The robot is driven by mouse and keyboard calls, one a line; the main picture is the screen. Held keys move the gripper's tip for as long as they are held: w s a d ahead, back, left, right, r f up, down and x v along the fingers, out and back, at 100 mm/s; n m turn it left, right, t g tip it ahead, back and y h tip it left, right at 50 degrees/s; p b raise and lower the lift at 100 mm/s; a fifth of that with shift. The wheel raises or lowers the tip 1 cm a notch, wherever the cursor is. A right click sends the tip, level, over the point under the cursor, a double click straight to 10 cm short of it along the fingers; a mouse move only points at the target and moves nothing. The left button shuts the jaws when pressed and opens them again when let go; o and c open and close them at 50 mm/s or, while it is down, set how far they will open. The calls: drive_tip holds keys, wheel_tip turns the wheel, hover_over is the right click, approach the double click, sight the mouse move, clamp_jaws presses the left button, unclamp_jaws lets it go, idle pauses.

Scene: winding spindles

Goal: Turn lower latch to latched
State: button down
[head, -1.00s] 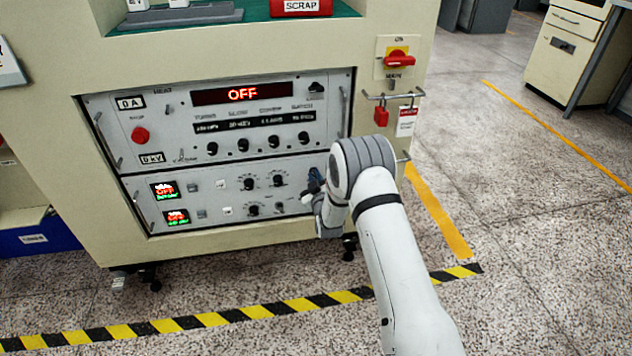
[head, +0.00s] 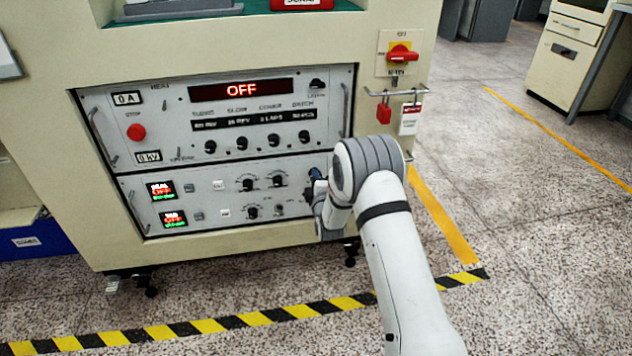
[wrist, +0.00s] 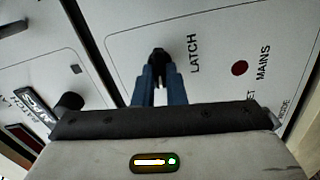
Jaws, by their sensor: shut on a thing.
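The latch is a small black knob (wrist: 158,53) beside the printed word LATCH on the light grey lower panel, in the wrist view. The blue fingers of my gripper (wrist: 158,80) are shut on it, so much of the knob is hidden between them. Its exact angle is hard to read. In the head view my gripper (head: 316,182) is at the right end of the lower panel (head: 200,190), and the arm hides the latch there.
The upper panel has a red OFF display (head: 241,89), a red button (head: 136,132) and a row of black knobs. Several small knobs (head: 263,182) sit left of my gripper. A red rotary switch (head: 401,53) and a red padlock (head: 384,114) are at the upper right.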

drive_tip(key=shift+n, duration=0.7)
drive_tip(key=shift+a, duration=0.1)
drive_tip(key=c, duration=1.5)
unclamp_jaws()
drive_tip(key=p+v, duration=0.2)
drive_tip(key=v, duration=0.5)
drive_tip(key=shift+s+p, duration=0.3)
drive_tip(key=shift+s, duration=0.1)
